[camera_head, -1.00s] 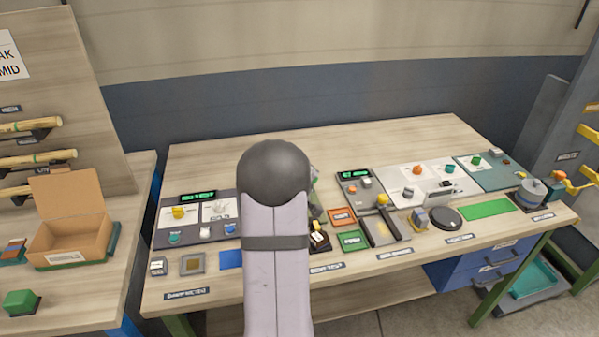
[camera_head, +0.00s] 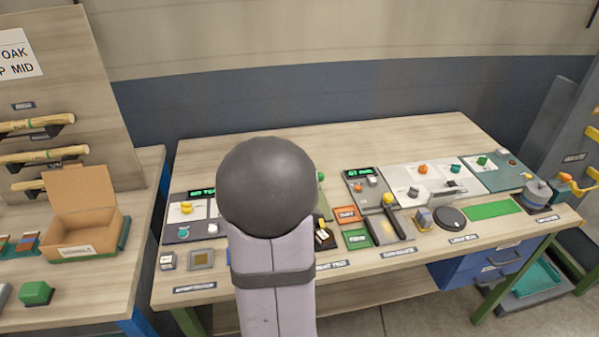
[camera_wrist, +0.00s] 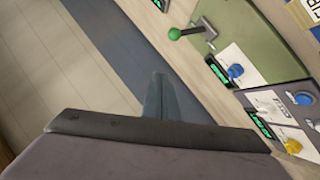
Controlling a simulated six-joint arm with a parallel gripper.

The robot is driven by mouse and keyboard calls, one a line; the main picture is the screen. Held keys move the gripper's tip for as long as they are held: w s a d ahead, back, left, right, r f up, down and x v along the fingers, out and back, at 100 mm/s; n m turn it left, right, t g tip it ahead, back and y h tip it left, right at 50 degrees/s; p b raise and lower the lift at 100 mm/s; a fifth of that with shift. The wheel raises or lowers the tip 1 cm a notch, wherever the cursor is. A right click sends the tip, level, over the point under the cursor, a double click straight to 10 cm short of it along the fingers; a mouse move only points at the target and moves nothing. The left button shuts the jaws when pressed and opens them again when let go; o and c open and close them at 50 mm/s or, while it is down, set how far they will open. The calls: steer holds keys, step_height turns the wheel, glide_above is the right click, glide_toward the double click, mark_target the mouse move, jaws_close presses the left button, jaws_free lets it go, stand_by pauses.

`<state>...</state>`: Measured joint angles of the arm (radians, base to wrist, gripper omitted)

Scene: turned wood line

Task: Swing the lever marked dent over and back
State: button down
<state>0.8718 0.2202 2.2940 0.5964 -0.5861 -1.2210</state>
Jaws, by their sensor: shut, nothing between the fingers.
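A lever with a green ball knob (camera_wrist: 174,33) stands on a green panel (camera_wrist: 235,35) at the top of the wrist view. In the head view a green knob (camera_head: 321,176), probably the same one, shows just right of my arm, which hides its base. I cannot read a dent marking on the lever. My gripper (camera_wrist: 160,82) shows in the wrist view as a narrow blue-grey tip, shut and empty, apart from the lever and below it in the picture. In the head view my arm hides the gripper.
Right of my arm are orange (camera_head: 347,215) and green plates (camera_head: 357,239), and a panel with a yellow knob (camera_head: 388,198). A cardboard box (camera_head: 85,215) stands on the left bench. The back of the bench is clear.

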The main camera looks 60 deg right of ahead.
steer(key=shift+v, duration=1)
steer(key=shift+s+r, duration=0.1)
